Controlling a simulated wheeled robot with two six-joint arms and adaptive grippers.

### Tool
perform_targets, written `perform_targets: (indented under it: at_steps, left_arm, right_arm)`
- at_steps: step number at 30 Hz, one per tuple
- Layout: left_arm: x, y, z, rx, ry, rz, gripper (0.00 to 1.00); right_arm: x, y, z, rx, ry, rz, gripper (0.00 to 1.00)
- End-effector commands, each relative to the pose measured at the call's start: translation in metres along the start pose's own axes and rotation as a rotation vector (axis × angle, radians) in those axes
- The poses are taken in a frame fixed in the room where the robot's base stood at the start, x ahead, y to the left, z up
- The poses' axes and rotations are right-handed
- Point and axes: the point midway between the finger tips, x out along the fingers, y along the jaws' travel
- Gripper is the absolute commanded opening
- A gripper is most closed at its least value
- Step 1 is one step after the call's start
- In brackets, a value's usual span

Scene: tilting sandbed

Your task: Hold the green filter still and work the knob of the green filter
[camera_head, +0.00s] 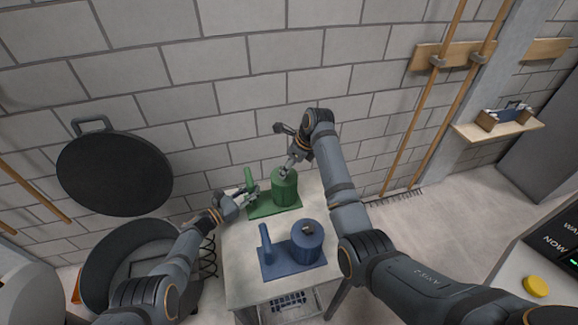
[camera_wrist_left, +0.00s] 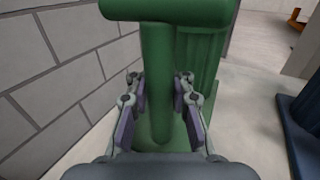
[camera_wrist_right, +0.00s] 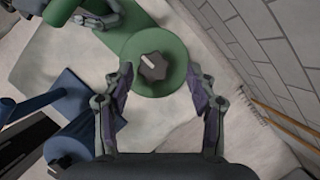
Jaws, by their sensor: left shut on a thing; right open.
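The green filter (camera_head: 285,187) stands on the far part of a small table, with a green base plate and an upright green handle (camera_head: 249,180) at its left. My left gripper (camera_head: 250,192) is at that handle; in the left wrist view its fingers lie on both sides of the green post (camera_wrist_left: 157,90) and are shut on it. My right gripper (camera_head: 286,168) is above the filter's top. In the right wrist view the dark knob (camera_wrist_right: 152,66), with a white mark, sits on the green lid between the open fingers, which appear apart from it.
A blue filter (camera_head: 306,240) with its own handle stands on the near part of the table (camera_head: 236,262). A block wall rises close behind. A large round drum with a raised dark lid (camera_head: 115,173) is at the left.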

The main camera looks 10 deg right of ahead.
Motion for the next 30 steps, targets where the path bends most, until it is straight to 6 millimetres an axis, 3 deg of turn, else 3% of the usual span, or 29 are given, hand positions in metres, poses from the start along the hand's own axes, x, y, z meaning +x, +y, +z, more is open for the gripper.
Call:
perform_targets:
  at_steps: [2, 14, 23, 30]
  left_arm:
    - [-0.0003, 0.0001, -0.0004, 0.0, 0.001, 0.0, 0.0]
    - [-0.0008, 0.0003, -0.0005, 0.0, 0.001, 0.0, 0.0]
    - [-0.0018, 0.0012, -0.0009, 0.0, 0.002, 0.002, 0.0]
    - [-0.0026, 0.002, -0.0012, 0.0, 0.003, 0.004, 0.0]
  right_arm:
    - [-0.0001, 0.0, 0.0, 0.0, 0.0, 0.0, 0.55]
    - [-0.0006, -0.0016, -0.001, 0.001, 0.002, -0.005, 0.02]
    - [-0.0007, -0.0043, -0.0027, -0.037, 0.007, 0.007, 0.02]
    - [-0.0011, -0.0066, -0.0029, -0.174, 0.01, 0.064, 0.02]
